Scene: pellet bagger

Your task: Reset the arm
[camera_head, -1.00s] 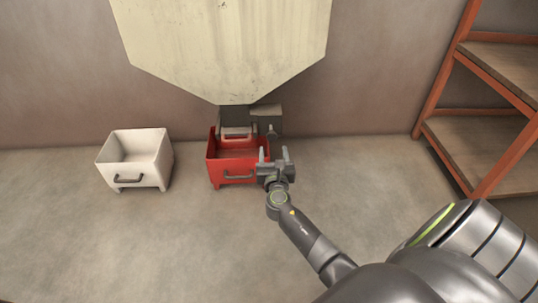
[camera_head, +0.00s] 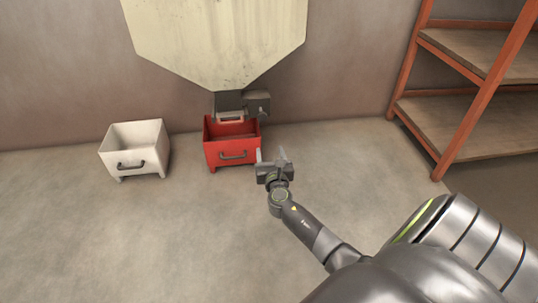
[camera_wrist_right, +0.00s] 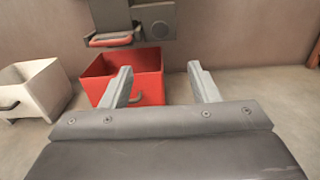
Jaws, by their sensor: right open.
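My right gripper (camera_head: 271,157) is open and empty, just in front of and to the right of the red bin. In the right wrist view its two fingers (camera_wrist_right: 160,85) stand wide apart with nothing between them. The left finger overlaps the red bin (camera_wrist_right: 150,72) in that view. The red bin (camera_head: 232,153) stands on the floor under the hopper's outlet, its handle facing me. I cannot tell whether a finger touches it. My left gripper is not in view.
A white bin (camera_head: 135,150) stands on the floor to the left; it looks empty. A large cream hopper (camera_head: 220,40) hangs above the red bin, with a grey outlet (camera_head: 229,104) below. An orange-framed shelf (camera_head: 475,95) stands at the right. The front floor is clear.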

